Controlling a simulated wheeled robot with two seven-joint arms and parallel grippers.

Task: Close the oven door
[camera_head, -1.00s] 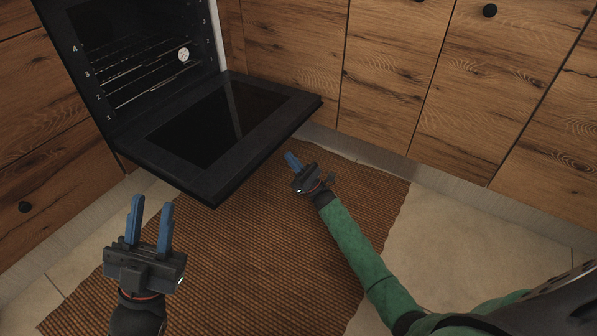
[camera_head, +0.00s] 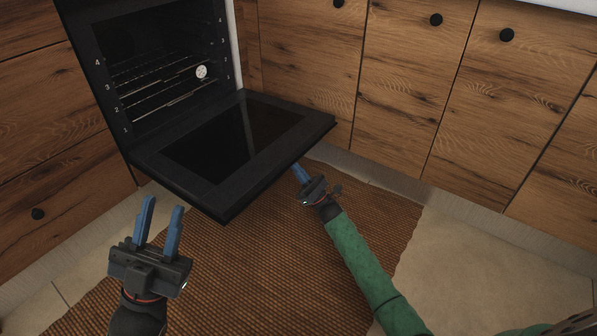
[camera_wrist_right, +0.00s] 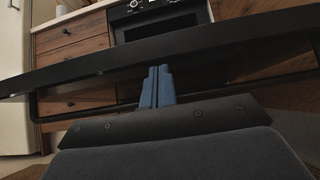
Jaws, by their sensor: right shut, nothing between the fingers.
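The oven door (camera_head: 222,172) is folded down, open and roughly level, in front of the oven (camera_head: 150,62). In the right wrist view the door's dark edge (camera_wrist_right: 215,42) spans the picture above my fingers. My right gripper (camera_head: 301,174) is shut and empty, with its blue fingertips at or just under the door's right front edge; I cannot tell whether they touch. Its fingers also show in the right wrist view (camera_wrist_right: 157,88). My left gripper (camera_head: 160,226) is open and empty, in front of the door's left front corner and apart from it.
Wooden cabinet fronts (camera_head: 400,85) with black knobs stand right of the oven, and wooden drawers (camera_head: 45,165) stand left. A brown woven rug (camera_head: 240,275) lies on the tiled floor (camera_head: 480,260).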

